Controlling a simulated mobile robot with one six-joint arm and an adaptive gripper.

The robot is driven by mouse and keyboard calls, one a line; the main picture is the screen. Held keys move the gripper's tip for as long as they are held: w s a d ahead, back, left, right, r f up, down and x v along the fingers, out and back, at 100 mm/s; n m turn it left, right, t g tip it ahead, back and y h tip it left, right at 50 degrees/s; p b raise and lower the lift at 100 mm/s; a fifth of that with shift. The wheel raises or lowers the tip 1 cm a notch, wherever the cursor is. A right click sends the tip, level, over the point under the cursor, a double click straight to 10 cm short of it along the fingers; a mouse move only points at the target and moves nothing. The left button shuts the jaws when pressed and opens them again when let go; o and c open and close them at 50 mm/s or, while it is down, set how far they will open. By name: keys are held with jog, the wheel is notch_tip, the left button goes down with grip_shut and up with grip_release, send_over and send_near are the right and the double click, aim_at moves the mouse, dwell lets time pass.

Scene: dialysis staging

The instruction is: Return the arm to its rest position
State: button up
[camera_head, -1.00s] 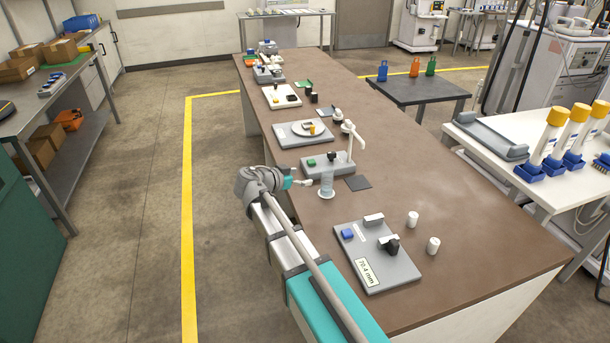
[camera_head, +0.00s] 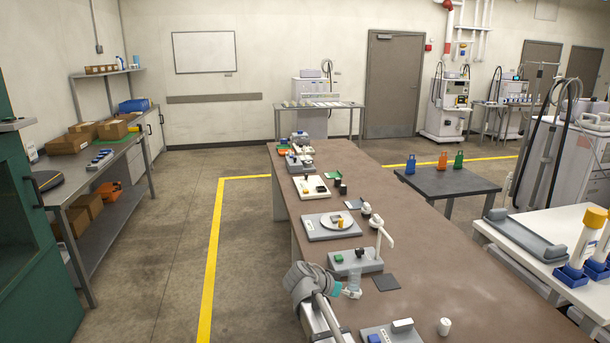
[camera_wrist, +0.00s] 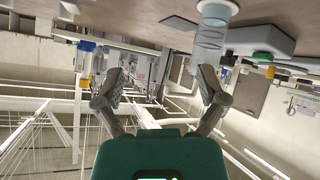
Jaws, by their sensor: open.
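My gripper (camera_wrist: 160,92) is open in the wrist view, with its two fingers spread apart and nothing between them. In the head view the teal part of my gripper (camera_head: 337,289) is low in the middle, at the left edge of the brown bench (camera_head: 440,270); its fingertips are hard to make out there. A clear cylinder (camera_head: 352,284) stands just right of it on the bench. In the wrist view, which is upside down, the clear cylinder (camera_wrist: 211,28) appears beyond the right finger. I cannot tell the gap between them.
A grey station with a white post (camera_head: 356,264) and a turntable station (camera_head: 318,227) stand farther along the bench. A white cylinder (camera_head: 444,326) stands nearer. Open floor (camera_head: 165,290) lies left of the bench, with shelving (camera_head: 110,215) beyond.

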jog(key=s+d+n+g+y+p, duration=0.1)
jog(key=s, duration=0.1)
jog(key=s+d+n+g+y+p, duration=0.1)
jog(key=s+d, duration=0.1)
jog(key=s, duration=0.1)
jog(key=s+d+f+n+g+y+p, duration=0.1)
jog(key=s, duration=0.2)
jog(key=shift+s+d+n+y, duration=0.1)
jog(key=shift+d+n+y, duration=0.2)
jog(key=shift+y, duration=0.1)
jog(key=s+r+n+g+y+p, duration=0.1)
jog(key=s+n+y+p, duration=0.3)
jog(key=s, duration=0.5)
jog(key=shift+s+r+n+g+y, duration=0.2)
jog(key=shift+n+g+y, duration=0.3)
jog(key=shift+n+y, duration=0.3)
jog(key=shift+w, duration=0.1)
